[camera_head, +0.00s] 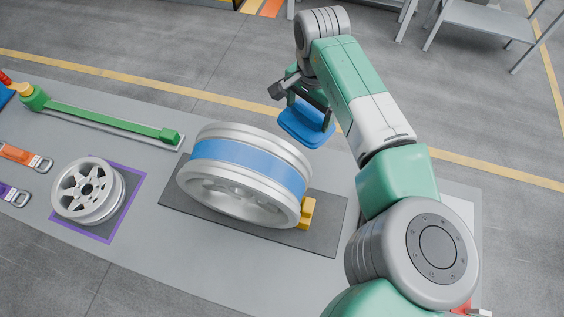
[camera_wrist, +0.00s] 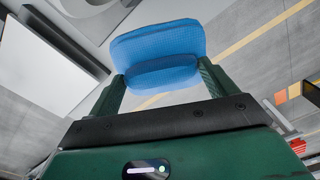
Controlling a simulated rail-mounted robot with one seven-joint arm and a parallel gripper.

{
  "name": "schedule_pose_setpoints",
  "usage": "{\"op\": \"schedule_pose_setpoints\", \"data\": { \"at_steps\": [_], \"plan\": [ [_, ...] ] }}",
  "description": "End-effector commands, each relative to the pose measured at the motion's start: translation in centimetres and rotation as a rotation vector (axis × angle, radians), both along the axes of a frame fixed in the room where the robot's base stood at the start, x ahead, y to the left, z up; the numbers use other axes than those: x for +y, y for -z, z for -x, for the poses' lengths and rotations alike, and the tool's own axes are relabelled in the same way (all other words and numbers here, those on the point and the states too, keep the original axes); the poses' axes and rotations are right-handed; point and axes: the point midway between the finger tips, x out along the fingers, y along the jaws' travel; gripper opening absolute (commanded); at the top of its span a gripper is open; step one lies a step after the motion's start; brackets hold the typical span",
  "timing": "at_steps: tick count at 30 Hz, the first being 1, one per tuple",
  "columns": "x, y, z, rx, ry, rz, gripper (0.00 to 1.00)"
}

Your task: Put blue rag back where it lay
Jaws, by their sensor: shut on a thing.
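The blue rag (camera_head: 305,125) is a folded, rounded pad held off the table, behind and right of the large silver wheel (camera_head: 210,138) in the head view. In the wrist view the rag (camera_wrist: 158,45) fills the space between the two green fingers. My gripper (camera_head: 303,108) is shut on it; it also shows in the wrist view (camera_wrist: 160,76). The wheel has a blue band around its rim and leans on a dark mat (camera_head: 322,232) with a yellow block (camera_head: 307,212) at its right side. The rag appears apart from the wheel.
A small silver wheel (camera_head: 88,190) sits on a purple-edged mat (camera_head: 131,190) at the left. A long green tool (camera_head: 100,118) lies along the table's far edge. Orange (camera_head: 15,154) and purple (camera_head: 8,191) straps lie far left. A grey bench (camera_head: 485,20) stands at the upper right.

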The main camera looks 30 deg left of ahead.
Motion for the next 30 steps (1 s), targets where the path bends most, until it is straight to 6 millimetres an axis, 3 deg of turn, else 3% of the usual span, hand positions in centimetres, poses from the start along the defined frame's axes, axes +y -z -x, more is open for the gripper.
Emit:
{"op": "schedule_pose_setpoints", "data": {
  "at_steps": [7,15,18,30],
  "plan": [
    [0.3,0.7,0.1,0.002,-0.062,0.001,0.63],
    [0.3,9.0,0.2,0.005,-0.059,0.001,0.63],
    [0.3,11.3,0.2,0.003,-0.059,0.001,0.63],
    [0.3,14.2,0.1,0.001,-0.058,0.002,0.63]
  ]
}}
